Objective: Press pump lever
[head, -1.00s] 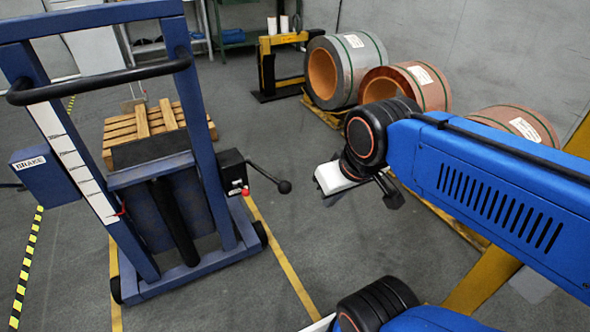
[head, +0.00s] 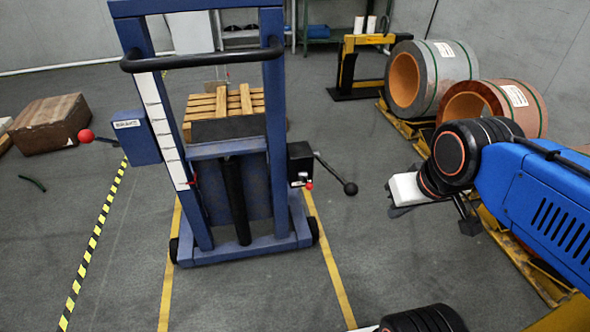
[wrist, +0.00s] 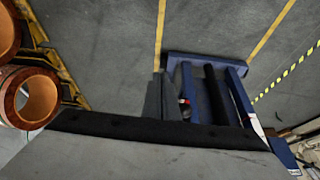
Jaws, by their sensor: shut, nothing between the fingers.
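The blue stacker (head: 240,250) stands upright left of centre in the head view. On its right side is a black pump box (head: 300,163), with a small red knob low on it. The pump lever (head: 332,172) slants down and right from the box and ends in a black ball (head: 350,188). My gripper (head: 405,196) is shut and empty, to the right of the ball and apart from it. I cannot make out the lever there.
A brake box (head: 135,137) with a red-balled lever (head: 86,135) is on the stacker's left. A wooden pallet (head: 250,98) lies behind it. Large coils (head: 432,78) sit at the right. A brown box (head: 50,123) is far left. Floor between stacker and arm is clear.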

